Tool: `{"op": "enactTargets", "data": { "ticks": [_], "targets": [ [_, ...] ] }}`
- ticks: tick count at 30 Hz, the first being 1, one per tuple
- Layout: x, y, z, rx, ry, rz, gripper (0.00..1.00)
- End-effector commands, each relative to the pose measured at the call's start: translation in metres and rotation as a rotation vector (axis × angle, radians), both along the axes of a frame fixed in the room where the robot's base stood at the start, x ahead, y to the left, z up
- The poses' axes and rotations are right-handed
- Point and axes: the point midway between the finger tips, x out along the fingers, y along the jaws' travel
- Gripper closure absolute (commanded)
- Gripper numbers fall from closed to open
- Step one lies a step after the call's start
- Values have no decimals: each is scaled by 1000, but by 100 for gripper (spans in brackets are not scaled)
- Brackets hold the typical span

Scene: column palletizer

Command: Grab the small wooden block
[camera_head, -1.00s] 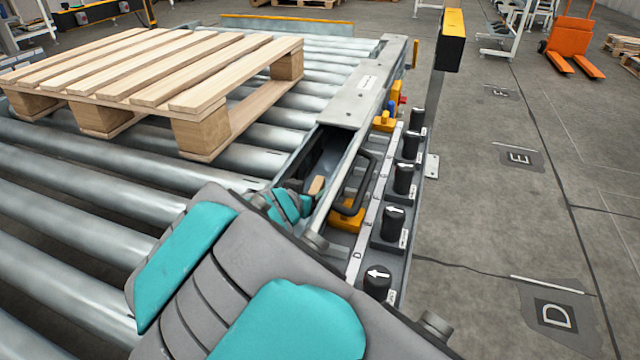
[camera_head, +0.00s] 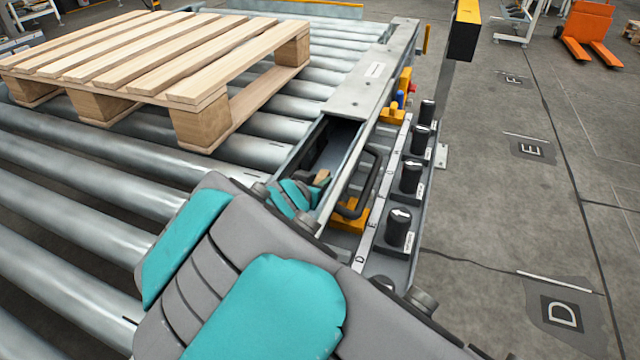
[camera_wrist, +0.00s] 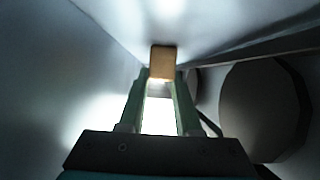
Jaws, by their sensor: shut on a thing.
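The small wooden block (camera_wrist: 163,61) is light brown and sits between the tips of my gripper (camera_wrist: 161,76) in the wrist view. The two greenish fingers are shut on it. In the head view the block (camera_head: 322,176) shows as a small tan piece at the end of my teal and grey gripper (camera_head: 312,184), inside the narrow open channel (camera_head: 346,135) in the conveyor's side frame. My arm hides part of the channel and of the fingers.
A wooden pallet (camera_head: 150,62) lies on the steel rollers (camera_head: 90,190) at the left. Several black knobs (camera_head: 411,176) and a black handle (camera_head: 358,190) line the frame's right side. In the wrist view, metal walls stand close, with a dark round part (camera_wrist: 262,110) at the right.

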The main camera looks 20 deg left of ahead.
Motion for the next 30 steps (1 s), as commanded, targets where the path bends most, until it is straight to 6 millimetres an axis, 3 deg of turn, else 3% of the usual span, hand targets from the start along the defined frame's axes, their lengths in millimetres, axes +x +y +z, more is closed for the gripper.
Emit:
{"op": "enactTargets", "data": {
  "ticks": [6, 19, 23, 30],
  "targets": [
    [0, 0, 0, 0, 0, 0, 100],
    [0, 0, 3, 1, 0, 0, 100],
    [0, 0, 18, 4, -2, -1, 100],
    [0, 0, 64, 4, -3, -2, 100]
  ]
}}
